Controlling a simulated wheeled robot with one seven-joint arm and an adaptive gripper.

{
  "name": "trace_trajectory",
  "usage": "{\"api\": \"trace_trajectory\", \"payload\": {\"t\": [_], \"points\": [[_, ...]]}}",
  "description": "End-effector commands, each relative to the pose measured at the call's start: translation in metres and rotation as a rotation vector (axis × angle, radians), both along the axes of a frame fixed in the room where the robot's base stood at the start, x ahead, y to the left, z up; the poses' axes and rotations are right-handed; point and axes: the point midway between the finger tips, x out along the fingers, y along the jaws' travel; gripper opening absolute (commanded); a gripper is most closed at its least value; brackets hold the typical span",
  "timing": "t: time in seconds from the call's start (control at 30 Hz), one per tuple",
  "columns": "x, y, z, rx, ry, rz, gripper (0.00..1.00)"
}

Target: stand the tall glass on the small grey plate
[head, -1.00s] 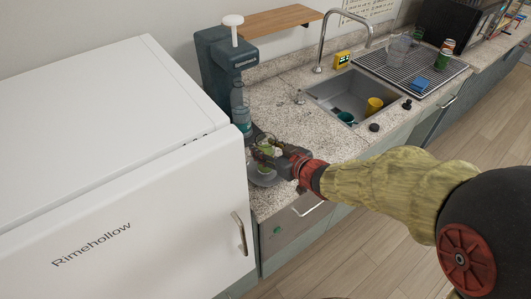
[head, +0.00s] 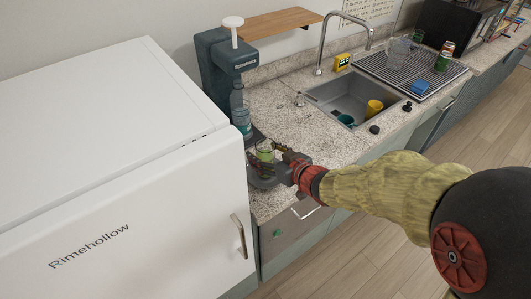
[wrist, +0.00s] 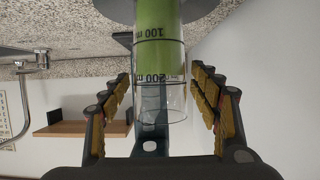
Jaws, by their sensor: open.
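The tall glass (head: 265,151) is clear with green contents and stands upright at the counter's near end, beside the white cabinet. In the wrist view the picture is upside down, and the glass (wrist: 160,80) shows 100 and 200 ml marks. My gripper (head: 262,168) is open around it, with a finger on either side; in the wrist view both fingers (wrist: 161,100) look apart from the glass wall. A grey rounded surface (wrist: 204,9), probably the small grey plate, shows at the glass's foot; contact between them cannot be told.
A dark teal drink machine (head: 214,62) with a bottle (head: 240,105) stands just behind the glass. The white Rimehollow appliance (head: 130,200) is close on the left. The sink (head: 350,88) holds a yellow cup (head: 374,107). The speckled counter (head: 300,125) between is mostly clear.

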Motion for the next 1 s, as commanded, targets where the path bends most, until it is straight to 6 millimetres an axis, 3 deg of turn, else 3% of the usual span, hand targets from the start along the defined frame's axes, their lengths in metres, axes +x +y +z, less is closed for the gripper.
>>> {"api": "trace_trajectory", "payload": {"t": [0.27, 0.7, 1.0], "points": [[-0.004, -0.003, 0.007, 0.000, 0.000, -0.001, 0.62], [-0.068, -0.047, 0.041, 0.001, -0.001, -0.004, 0.62], [-0.091, -0.062, 0.049, 0.000, 0.000, -0.001, 0.62]]}}
